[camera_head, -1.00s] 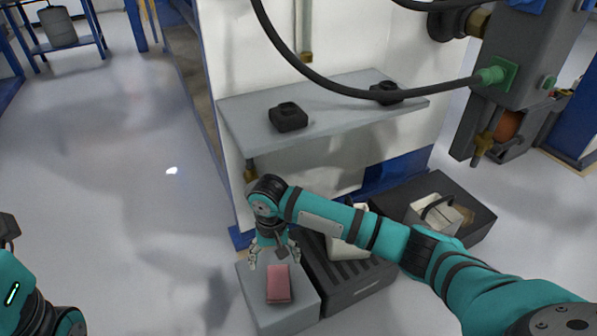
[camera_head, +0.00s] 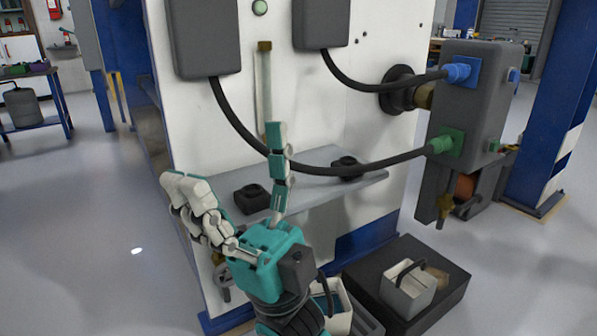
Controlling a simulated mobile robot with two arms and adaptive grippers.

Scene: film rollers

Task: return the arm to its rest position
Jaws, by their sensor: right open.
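My right gripper (camera_head: 228,165), teal and white, is raised close to the camera in the lower middle of the head view. Its fingers are spread apart, with one pointing up and the others out to the left, and nothing is between them. My teal wrist stands upright below it. The gripper covers part of the grey shelf (camera_head: 330,190) behind it and appears apart from it. My left gripper is not in view.
Black blocks sit on the shelf, one left (camera_head: 252,198) and one right (camera_head: 346,167). A white machine panel (camera_head: 200,120) with cables stands behind. A black tray (camera_head: 447,300) holds a white handled container (camera_head: 408,288).

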